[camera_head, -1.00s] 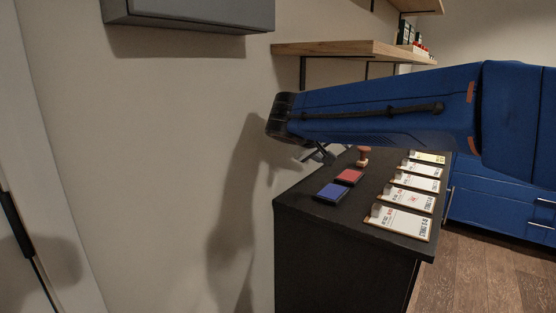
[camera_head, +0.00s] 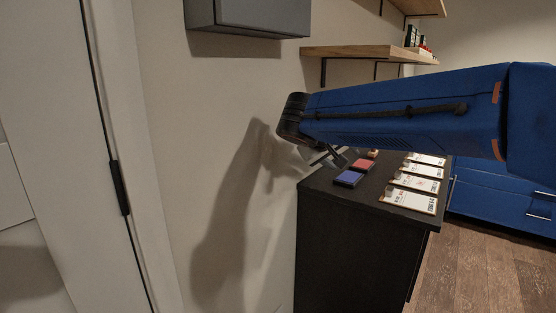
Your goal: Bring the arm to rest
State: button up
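My blue arm (camera_head: 400,112) stretches across the picture from the right, above the dark counter. Its black wrist (camera_head: 292,117) is at the left end, close to the wall. My gripper (camera_head: 327,158) is small and partly hidden below the arm, near the back left corner of the counter. I cannot see clearly whether its fingers are apart, and I see nothing in it.
The dark counter (camera_head: 345,228) bears a blue pad (camera_head: 348,178), a red pad (camera_head: 362,165) and several clipboards (camera_head: 408,199). A grey box (camera_head: 248,17) and wooden shelves (camera_head: 365,53) are on the wall. A white door (camera_head: 60,150) is at left. Wood floor (camera_head: 465,270) is clear at right.

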jog(key=s+d+f+g+y, duration=0.1)
jog(key=s+d+f+g, duration=0.1)
jog(key=s+d+f, duration=0.55)
jog(key=s+d+f+g+y, duration=0.25)
jog(key=s+d, duration=0.25)
jog(key=s, duration=0.5)
jog(key=s+a+f+m+y, duration=0.1)
jog(key=s+f+m+y, duration=0.1)
jog(key=s+f, duration=1)
jog(key=shift+s+f+y, duration=0.15)
jog(key=shift+s+y, duration=0.5)
jog(key=shift+s, duration=1.5)
